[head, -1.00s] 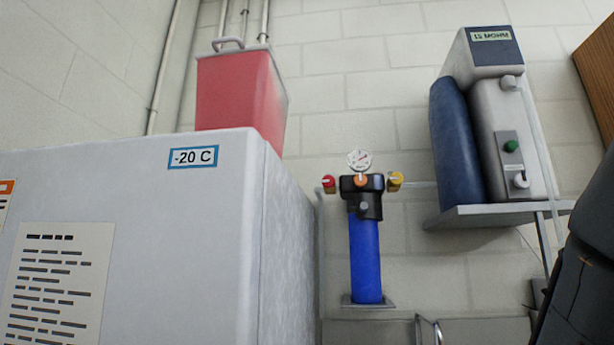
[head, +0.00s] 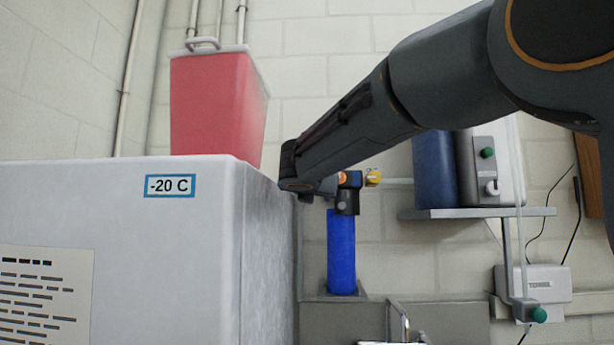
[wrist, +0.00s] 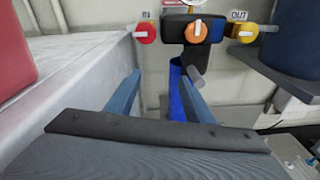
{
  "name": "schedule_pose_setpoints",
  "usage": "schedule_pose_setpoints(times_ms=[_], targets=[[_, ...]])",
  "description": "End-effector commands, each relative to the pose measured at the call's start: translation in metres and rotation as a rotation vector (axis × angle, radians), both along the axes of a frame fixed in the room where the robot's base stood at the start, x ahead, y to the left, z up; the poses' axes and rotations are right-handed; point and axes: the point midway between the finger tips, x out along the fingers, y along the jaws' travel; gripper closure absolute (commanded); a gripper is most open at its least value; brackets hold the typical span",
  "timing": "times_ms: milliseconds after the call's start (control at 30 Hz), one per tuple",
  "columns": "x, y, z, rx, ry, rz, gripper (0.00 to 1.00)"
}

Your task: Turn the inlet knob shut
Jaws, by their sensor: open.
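The red knob (wrist: 146,33) under the "IN" label sits at the left of the black filter head (wrist: 178,28) in the wrist view. Its white pointer lies roughly level. My gripper (wrist: 163,82) is open and empty, its two blue-grey fingers pointing toward the filter, apart from the red knob and below it in the picture. An orange knob (wrist: 196,31) is in the middle and a yellow knob (wrist: 243,33) under "OUT" is at the right. In the head view the yellow knob (head: 373,177) and blue filter body (head: 341,250) show; my arm hides the red knob and gauge.
The white freezer (head: 210,230) marked -20 C stands close at the left, with a red bin (head: 212,110) on top. At the right a wall shelf (head: 470,213) holds a blue cylinder (head: 435,170) and a grey unit. A tap (head: 398,320) is below.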

Motion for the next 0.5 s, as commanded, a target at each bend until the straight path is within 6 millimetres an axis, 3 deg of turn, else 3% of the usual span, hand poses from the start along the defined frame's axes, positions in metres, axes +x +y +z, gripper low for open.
schedule_pose_setpoints(times_ms=[33,167,333,500], targets=[[-0.002,0.01,0.025,-0.059,-0.038,0.019,0.52],[-0.004,0.022,0.056,-0.154,-0.093,0.038,0.52],[0.009,0.023,0.062,-0.178,-0.104,0.039,0.52],[0.035,0.022,0.062,-0.175,-0.101,0.04,0.52]])
